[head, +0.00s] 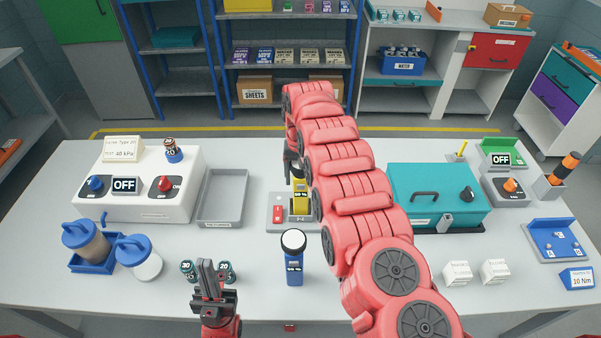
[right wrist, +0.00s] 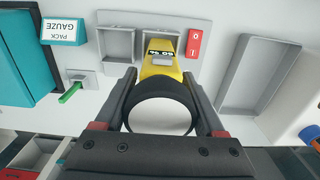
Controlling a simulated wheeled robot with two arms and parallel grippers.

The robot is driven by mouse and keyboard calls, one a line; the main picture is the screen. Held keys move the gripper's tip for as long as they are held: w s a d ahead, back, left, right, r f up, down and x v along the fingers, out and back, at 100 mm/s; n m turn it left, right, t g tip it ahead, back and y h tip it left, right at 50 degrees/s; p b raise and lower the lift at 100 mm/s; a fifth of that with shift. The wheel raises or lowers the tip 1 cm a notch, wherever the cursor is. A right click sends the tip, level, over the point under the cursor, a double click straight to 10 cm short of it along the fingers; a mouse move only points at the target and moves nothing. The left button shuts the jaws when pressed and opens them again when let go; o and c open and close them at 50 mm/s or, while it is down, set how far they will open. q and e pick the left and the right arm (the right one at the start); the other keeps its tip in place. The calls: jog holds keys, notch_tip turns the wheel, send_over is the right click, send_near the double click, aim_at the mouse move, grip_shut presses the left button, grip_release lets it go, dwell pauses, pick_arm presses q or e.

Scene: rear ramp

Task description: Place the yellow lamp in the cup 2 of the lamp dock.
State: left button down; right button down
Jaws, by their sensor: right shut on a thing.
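The yellow lamp (head: 300,197) stands at the grey lamp dock (head: 276,226) in the middle of the table. In the right wrist view the lamp (right wrist: 160,66) has a yellow body, a black collar and a white face towards the camera. My right gripper (right wrist: 160,105) is shut on it around the collar. Its base lines up with the dock cup beside the red switch (right wrist: 194,43); I cannot tell whether it is seated there. Another square cup (right wrist: 118,45) is empty. My left gripper (head: 214,275) is near the front edge, empty; its finger gap is unclear.
A blue lamp (head: 294,262) with a white top stands in front of the dock. A grey tray (head: 224,198) lies left of the dock, and a teal case (head: 420,187) stands to its right. Two small green-topped items (head: 188,270) are beside my left gripper.

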grip_release()
jog(key=shift+f, duration=0.1)
